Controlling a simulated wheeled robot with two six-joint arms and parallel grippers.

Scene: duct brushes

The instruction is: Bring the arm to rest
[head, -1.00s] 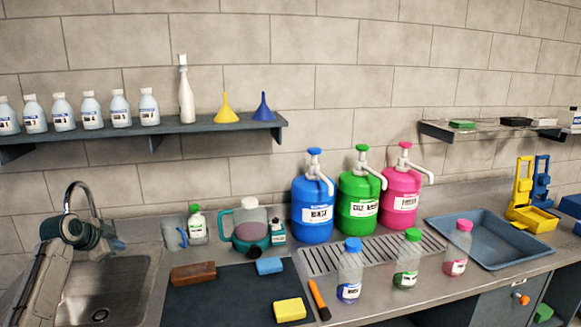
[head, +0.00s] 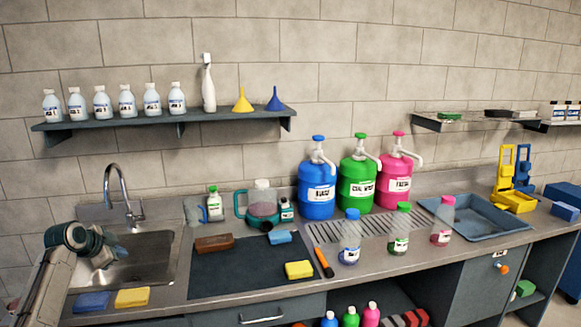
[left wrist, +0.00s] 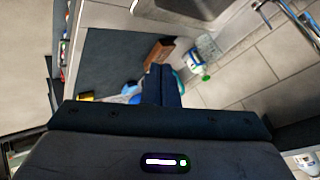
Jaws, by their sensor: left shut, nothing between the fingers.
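My left gripper (head: 112,252) is in front of the sink (head: 140,262) at the left of the head view. It is held in the air, with nothing in it. In the left wrist view its fingers (left wrist: 163,84) are closed together. Behind them that view shows the dark mat, the brown block (left wrist: 159,52) and a small bottle. My right gripper does not show in either view.
Blue and yellow sponges (head: 132,297) lie at the counter's front left. A blue-grey tray (head: 478,220) is at right.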

